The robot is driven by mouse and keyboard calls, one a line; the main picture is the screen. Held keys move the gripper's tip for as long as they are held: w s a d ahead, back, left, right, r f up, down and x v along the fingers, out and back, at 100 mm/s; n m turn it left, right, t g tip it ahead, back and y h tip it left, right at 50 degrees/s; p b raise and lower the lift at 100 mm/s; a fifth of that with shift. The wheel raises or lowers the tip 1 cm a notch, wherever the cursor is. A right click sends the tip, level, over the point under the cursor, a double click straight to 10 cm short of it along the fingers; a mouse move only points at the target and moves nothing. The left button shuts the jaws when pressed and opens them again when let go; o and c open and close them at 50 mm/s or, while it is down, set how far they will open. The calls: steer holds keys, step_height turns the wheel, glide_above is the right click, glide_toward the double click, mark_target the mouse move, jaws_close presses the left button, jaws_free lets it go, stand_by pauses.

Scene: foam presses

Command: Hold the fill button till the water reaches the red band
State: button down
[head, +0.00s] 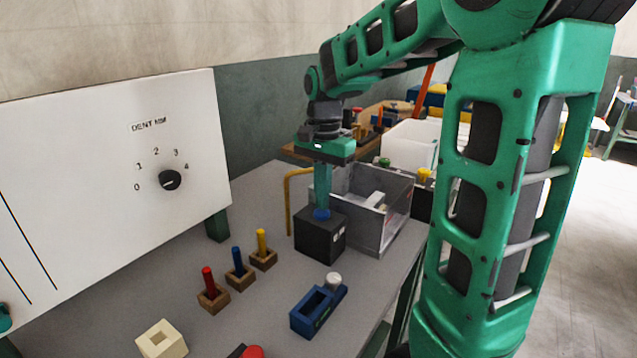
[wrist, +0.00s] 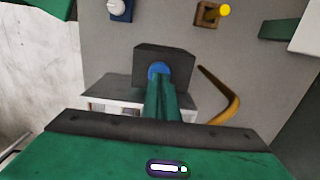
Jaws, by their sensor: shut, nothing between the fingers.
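A dark box (head: 318,240) with a round blue button (head: 321,213) on top stands on the grey table. My gripper (head: 322,207) points straight down with its fingers shut and empty, tips at the button. In the wrist view the fingertips (wrist: 159,82) overlap the blue button (wrist: 158,69); I cannot tell how far it is pressed. A grey-walled tank (head: 391,222) stands just behind and right of the box, with a pale piece inside. A bent yellow pipe (head: 288,200) rises beside the box. I cannot make out a water level or a red band.
A blue block holder with a white knob (head: 312,316) lies in front of the box. Red, blue and yellow pegs in wooden blocks (head: 238,278) stand to the left. A white panel with a dial (head: 170,180) is at the left. A white bin (head: 408,148) stands behind the tank.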

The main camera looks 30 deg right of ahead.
steer(key=shift+f, duration=0.4)
